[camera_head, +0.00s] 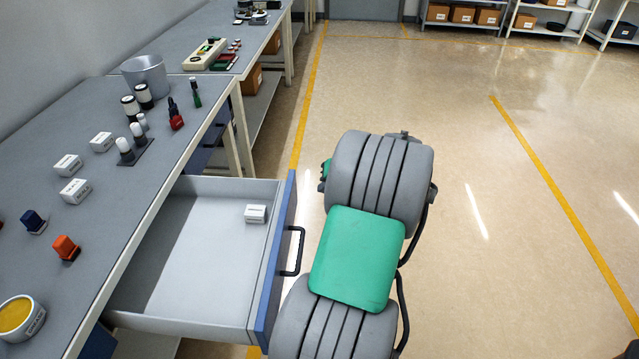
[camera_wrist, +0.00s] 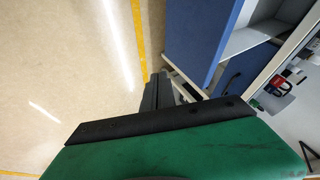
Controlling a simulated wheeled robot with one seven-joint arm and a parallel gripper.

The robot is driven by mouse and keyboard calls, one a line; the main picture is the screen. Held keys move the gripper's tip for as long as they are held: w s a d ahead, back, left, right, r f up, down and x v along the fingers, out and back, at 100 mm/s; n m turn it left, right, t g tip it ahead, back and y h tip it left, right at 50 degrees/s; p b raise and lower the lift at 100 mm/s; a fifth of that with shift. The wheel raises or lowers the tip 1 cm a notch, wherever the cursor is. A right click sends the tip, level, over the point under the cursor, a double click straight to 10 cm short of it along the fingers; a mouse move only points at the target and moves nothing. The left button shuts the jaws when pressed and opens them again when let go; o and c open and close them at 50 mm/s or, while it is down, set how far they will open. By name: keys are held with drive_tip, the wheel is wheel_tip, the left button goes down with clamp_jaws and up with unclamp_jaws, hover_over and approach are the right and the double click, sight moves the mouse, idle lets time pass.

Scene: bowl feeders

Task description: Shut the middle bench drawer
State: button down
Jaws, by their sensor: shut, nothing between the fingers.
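The bench drawer (camera_head: 205,250) stands pulled far out from the bench, with a grey tray, a blue front (camera_head: 274,275) and a black bar handle (camera_head: 297,252). A small white box (camera_head: 255,214) lies inside it. In the wrist view the blue drawer front (camera_wrist: 198,35) is at upper right, with part of its grey inside showing. My gripper (camera_wrist: 158,88) shows in the wrist view as dark fingers, shut and empty, near the end of the drawer front; I cannot tell whether it touches. In the head view my arm stands right of the handle and my fingers are hidden.
The bench top (camera_head: 95,200) carries white boxes, stamps, bottles and a yellow-filled bowl (camera_head: 18,317). A grey metal bucket (camera_head: 146,77) stands farther back. Shelves with cartons (camera_head: 462,14) line the far wall. The floor (camera_head: 520,220) to the right is clear.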

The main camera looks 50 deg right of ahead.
sight(296, 196)
drive_tip(key=w+f, duration=0.1)
drive_tip(key=w, duration=0.1)
drive_tip(key=w+a+f, duration=0.1)
drive_tip(key=w+f, duration=0.1)
drive_tip(key=w+a+f, duration=0.1)
drive_tip(key=w, duration=0.1)
drive_tip(key=shift+w+a+f, duration=0.15)
drive_tip(key=shift+w+f, duration=0.15)
